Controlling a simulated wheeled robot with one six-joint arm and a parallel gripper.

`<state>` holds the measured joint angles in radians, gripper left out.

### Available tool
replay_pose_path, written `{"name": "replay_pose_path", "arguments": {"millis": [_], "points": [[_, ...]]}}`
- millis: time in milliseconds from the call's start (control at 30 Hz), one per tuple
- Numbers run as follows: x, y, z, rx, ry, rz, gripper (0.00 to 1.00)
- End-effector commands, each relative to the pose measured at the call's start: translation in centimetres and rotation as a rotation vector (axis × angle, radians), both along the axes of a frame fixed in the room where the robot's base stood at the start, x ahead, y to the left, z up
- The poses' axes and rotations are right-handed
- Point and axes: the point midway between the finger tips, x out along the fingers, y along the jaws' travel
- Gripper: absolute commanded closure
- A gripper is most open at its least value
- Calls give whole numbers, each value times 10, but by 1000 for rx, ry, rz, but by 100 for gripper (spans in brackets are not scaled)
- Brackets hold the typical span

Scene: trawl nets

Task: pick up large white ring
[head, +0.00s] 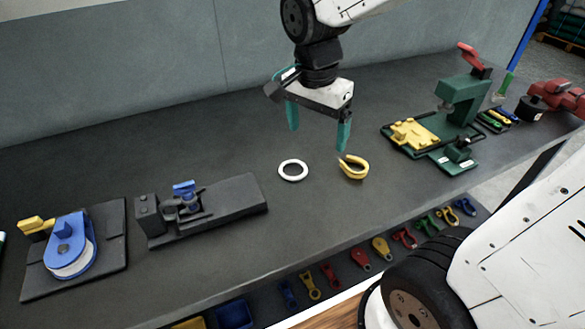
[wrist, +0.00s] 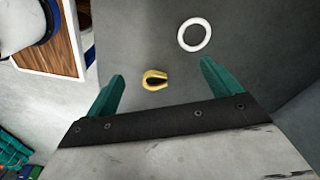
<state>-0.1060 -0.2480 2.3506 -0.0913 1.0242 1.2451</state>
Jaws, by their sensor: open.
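The large white ring (head: 293,161) lies flat on the dark grey bench top, near the middle. In the wrist view the white ring (wrist: 181,35) is beyond the fingertips, nearer the right finger. My gripper (head: 318,133) is open and empty above the bench, with its green fingers pointing down. It also shows in the wrist view (wrist: 161,68), fingers wide apart. A yellow horseshoe-shaped piece (head: 353,176) lies on the bench just right of the ring. The yellow piece (wrist: 154,80) shows between the fingers in the wrist view, apart from them.
A black fixture with a blue clamp (head: 205,209) and a blue reel on a plate (head: 70,245) stand at the left. A green press (head: 463,95) with a yellow block stands at the right. A grey wall runs behind the bench. Coloured shackles (head: 381,247) lie below the front edge.

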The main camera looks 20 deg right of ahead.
Motion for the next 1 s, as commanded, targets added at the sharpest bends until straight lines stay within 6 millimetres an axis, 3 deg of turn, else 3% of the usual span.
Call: {"name": "replay_pose_path", "arguments": {"millis": [133,333,733,1000], "points": [[44,13,-34,-20,3,-326,11],[75,23,-63,-38,-12,-603,11],[80,19,-104,-43,-17,-676,11],[78,14,-141,-42,-17,-676,11]]}}
